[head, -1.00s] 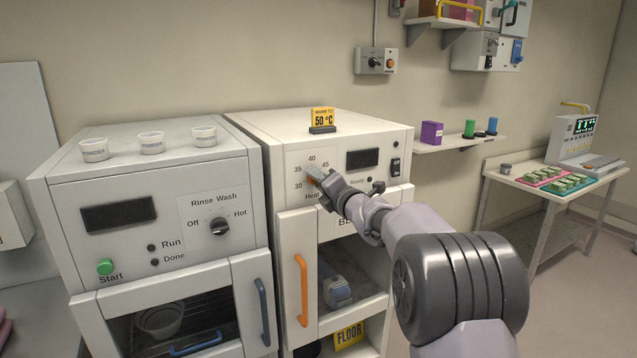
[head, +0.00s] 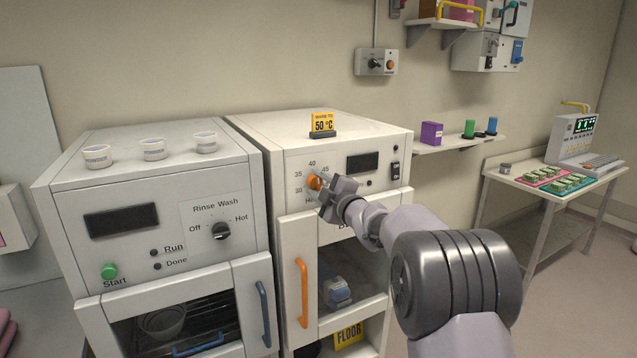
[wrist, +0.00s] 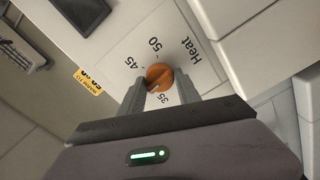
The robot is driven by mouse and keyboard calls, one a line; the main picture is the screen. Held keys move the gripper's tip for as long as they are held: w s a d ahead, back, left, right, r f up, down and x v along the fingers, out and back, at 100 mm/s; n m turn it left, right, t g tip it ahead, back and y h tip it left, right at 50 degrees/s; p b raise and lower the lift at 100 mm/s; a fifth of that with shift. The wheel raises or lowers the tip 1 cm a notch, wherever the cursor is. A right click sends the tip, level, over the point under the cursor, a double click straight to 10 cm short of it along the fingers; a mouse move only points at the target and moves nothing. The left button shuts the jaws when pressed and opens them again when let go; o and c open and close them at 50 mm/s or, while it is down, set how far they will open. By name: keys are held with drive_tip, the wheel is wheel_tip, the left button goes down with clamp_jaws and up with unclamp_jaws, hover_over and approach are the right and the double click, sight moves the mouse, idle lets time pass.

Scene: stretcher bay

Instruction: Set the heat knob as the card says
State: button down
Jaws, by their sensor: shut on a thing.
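The heat knob (head: 315,182) is orange and sits on the right cabinet's front dial, marked from 30 up to 50 with "Heat" below. My gripper (head: 325,188) is at the knob from the right side and covers part of the dial. In the wrist view my gripper (wrist: 160,84) has a finger on each side of the knob (wrist: 159,76) and is shut on it. A dark pointer mark shows on the knob, but I cannot tell exactly which number it faces. The yellow card (head: 323,122) on the cabinet top reads 50 °C.
A dark display (head: 362,162) and switches are right of the dial. The orange door handle (head: 302,292) is below it. The rinse-wash machine (head: 75,190) stands close on the left, with several white cups on top. A wall shelf (head: 455,143) is at the right.

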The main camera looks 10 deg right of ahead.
drive_tip(key=m+p, duration=0.2)
drive_tip(key=m, duration=0.4)
drive_tip(key=shift+r, duration=0.1)
drive_tip(key=m+p, duration=0.2)
drive_tip(key=m, duration=0.4)
drive_tip(key=shift+d+m, duration=0.1)
drive_tip(key=shift+m, duration=0.3)
drive_tip(key=m+p, duration=0.2)
drive_tip(key=m, duration=0.4)
drive_tip(key=m+p, duration=0.1)
drive_tip(key=m, duration=0.5)
drive_tip(key=shift+d+p, duration=0.1)
drive_tip(key=shift+p, duration=0.3)
drive_tip(key=shift+m, duration=0.3)
drive_tip(key=c, duration=0.9)
unclamp_jaws()
drive_tip(key=shift+o, duration=0.2)
